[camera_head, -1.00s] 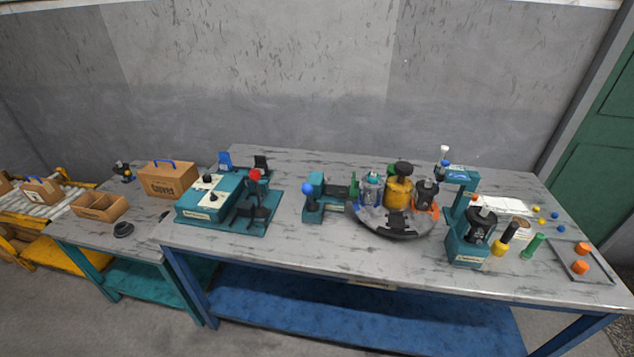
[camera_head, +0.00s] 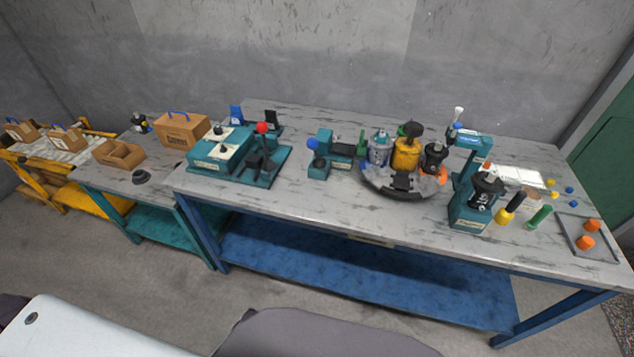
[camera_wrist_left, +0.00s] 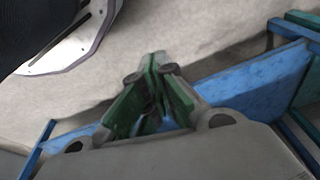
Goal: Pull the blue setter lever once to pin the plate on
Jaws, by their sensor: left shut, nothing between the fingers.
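The blue setter lever shows as a blue ball knob (camera_head: 313,144) on a small teal setter device (camera_head: 320,166) in the middle of the main bench. The knob stands up at the device's left end, and no gripper is near it. A dark round turntable (camera_head: 395,191) is just right of the device and carries several motor-like units, one with a yellow body (camera_head: 405,155). I cannot make out which part is the plate. My left gripper (camera_wrist_left: 153,60) shows only in its wrist view, shut and empty, with floor and blue shelf behind it. My right gripper is not in view.
A teal machine with a red-knobbed lever (camera_head: 262,128) stands to the left. A teal press (camera_head: 470,205) stands right of the turntable. A grey tray (camera_head: 588,240) with orange parts is at the far right. The bench's front strip is mostly clear.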

